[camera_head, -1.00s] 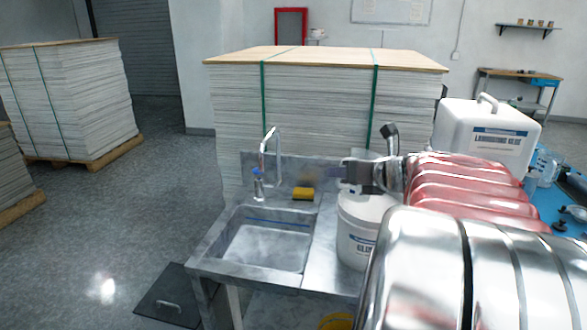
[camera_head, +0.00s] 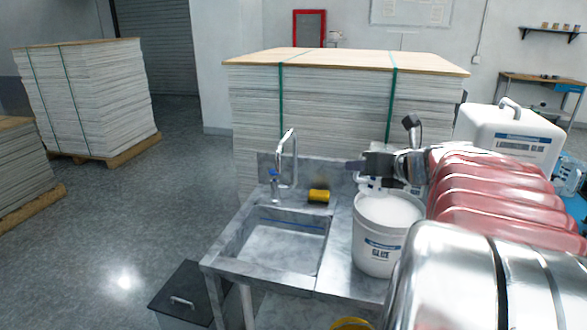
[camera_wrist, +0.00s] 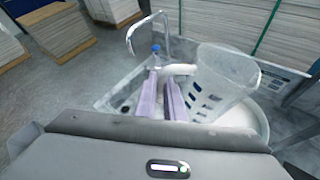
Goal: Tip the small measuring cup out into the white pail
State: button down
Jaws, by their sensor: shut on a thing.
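My gripper (camera_wrist: 165,100) has two purple fingers, shut on the white handle of the small measuring cup (camera_wrist: 222,82). The cup is clear with blue marks, and its wide mouth leans to the upper right in the wrist view. I cannot make out its contents. The white pail (camera_head: 383,245) stands on the counter right of the sink, with an open top and a blue-and-white label. In the head view my gripper (camera_head: 364,177) is just above the pail's back rim; the cup is barely visible there. In the wrist view the pail's rim (camera_wrist: 262,125) shows below and behind the cup.
A metal sink (camera_head: 280,245) with a tap (camera_head: 290,150) and a yellow sponge (camera_head: 318,196) is left of the pail. A tall strapped sheet stack (camera_head: 335,100) stands behind. A large white container (camera_head: 508,140) is at right. Open floor lies left.

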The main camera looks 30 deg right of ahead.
jog(key=shift+r, duration=1.75)
jog(key=shift+s, duration=0.1)
